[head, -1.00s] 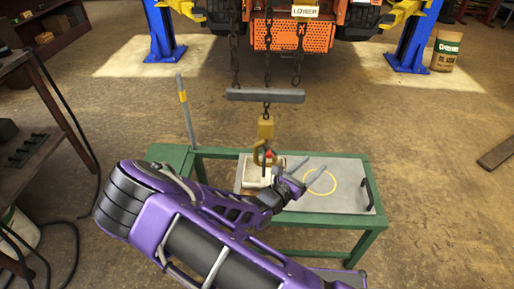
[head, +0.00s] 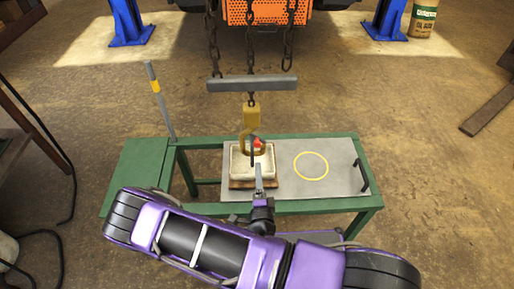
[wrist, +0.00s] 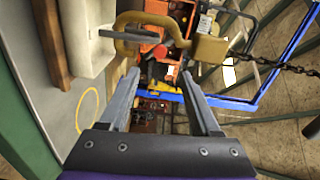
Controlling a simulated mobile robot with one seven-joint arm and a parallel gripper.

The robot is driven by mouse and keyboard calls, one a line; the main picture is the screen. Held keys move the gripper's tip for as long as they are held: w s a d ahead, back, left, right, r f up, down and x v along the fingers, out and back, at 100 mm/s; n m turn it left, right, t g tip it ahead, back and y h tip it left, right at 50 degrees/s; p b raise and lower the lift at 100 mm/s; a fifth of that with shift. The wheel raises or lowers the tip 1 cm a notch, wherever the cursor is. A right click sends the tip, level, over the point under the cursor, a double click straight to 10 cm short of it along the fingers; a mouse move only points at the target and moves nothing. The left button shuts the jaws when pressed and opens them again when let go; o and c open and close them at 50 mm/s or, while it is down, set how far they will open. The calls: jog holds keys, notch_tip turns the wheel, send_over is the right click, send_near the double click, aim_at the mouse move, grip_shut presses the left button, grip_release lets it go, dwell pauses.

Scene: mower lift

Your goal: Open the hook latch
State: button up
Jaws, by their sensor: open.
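The yellow-brown hook (head: 251,116) hangs from a chain just above a pale block (head: 239,163). In the wrist view the hook (wrist: 208,49) lies across the top, its curved part to the left. A grey bar, which looks like the latch (wrist: 120,35), crosses the hook's opening. In the head view a dark strip and a red spot show at the hook's curve. My gripper (wrist: 161,78) is open, its two grey fingers apart and nothing between them. The hook and latch appear beyond the fingertips. In the head view my gripper (head: 258,178) is in front of the pale block.
The block rests on a wooden board (head: 240,184) on a green-framed bench (head: 310,206) with a grey plate (head: 335,180) and yellow ring. A grey spreader bar (head: 252,84) hangs above on chains. A grey post (head: 160,105) stands left.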

aim_at(257, 146)
jog(key=w+b, duration=0.1)
jog(key=w, duration=1)
jog(key=shift+w, duration=0.3)
grip_shut()
dwell(0.8)
